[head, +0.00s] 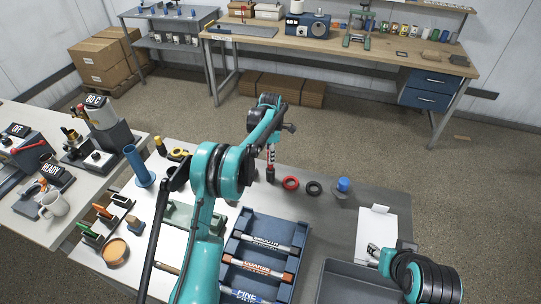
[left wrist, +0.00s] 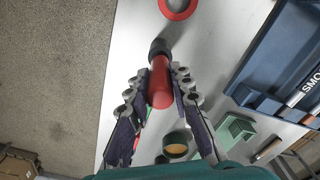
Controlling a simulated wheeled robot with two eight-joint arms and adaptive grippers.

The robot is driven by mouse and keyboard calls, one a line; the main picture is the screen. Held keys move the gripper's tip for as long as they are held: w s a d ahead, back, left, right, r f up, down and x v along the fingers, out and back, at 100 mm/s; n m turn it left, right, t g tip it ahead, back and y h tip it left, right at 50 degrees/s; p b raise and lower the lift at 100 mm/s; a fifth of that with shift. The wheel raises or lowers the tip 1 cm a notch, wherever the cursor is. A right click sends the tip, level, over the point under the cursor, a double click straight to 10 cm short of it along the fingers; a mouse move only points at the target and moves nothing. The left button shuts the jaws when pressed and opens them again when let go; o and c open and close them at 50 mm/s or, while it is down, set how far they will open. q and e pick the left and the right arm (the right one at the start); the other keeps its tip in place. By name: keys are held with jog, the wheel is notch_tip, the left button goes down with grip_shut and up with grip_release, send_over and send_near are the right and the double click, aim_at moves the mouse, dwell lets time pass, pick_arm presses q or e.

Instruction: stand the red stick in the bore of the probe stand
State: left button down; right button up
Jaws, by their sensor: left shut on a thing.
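The red stick (head: 271,154) is upright beneath my left gripper (head: 271,146) in the head view. The left wrist view shows the red stick (left wrist: 160,84) between the fingers of my left gripper (left wrist: 156,88), which is shut on it. A short dark cylinder (head: 270,174), probably the probe stand, is at the stick's lower end; it also shows in the left wrist view (left wrist: 158,48). Whether the stick is inside its bore or just above it cannot be told. My right gripper (head: 374,250) is over a white sheet; its finger opening is unclear.
A red ring (head: 291,183), a black ring (head: 314,188) and a blue-topped object (head: 343,185) lie to the right of the dark cylinder. A blue rack (head: 232,247) with labelled markers is nearer. A blue tube (head: 139,165) stands at left.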

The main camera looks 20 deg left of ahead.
pick_arm(q)
jog(key=shift+f+b, duration=0.4)
jog(key=shift+f, duration=0.25)
jog(key=c, duration=1.3)
grip_release()
notch_tip(320, 180, up, 12)
jog(key=shift+r, duration=0.1)
